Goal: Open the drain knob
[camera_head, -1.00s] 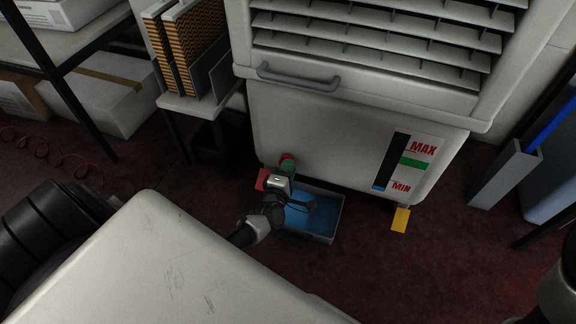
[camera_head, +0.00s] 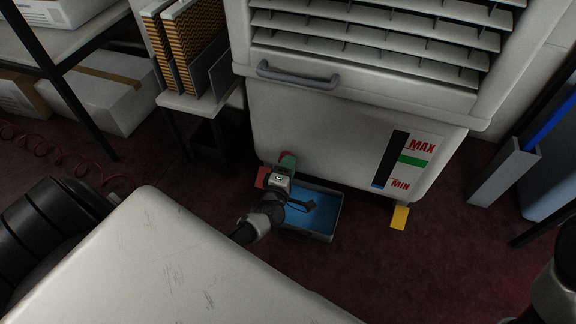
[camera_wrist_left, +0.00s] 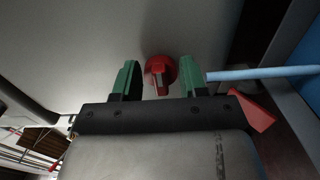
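The red drain knob (camera_wrist_left: 161,74) is on the pale front of the machine in the left wrist view. My left gripper (camera_wrist_left: 159,78) is open, its green-tipped fingers on either side of the knob with small gaps visible. In the head view my left gripper (camera_head: 284,166) is at the machine's lower front edge, and it mostly hides the knob. A light blue strand (camera_wrist_left: 265,72) runs right from beside one finger; I cannot tell whether it is water or a tube. My right gripper is out of view.
A tray (camera_head: 337,215) with a blue inside lies on the floor below the machine (camera_head: 320,125). A small red piece (camera_head: 262,177) is left of my gripper. A yellow tag (camera_head: 400,217) hangs under the level gauge. A small side table (camera_head: 190,103) stands left.

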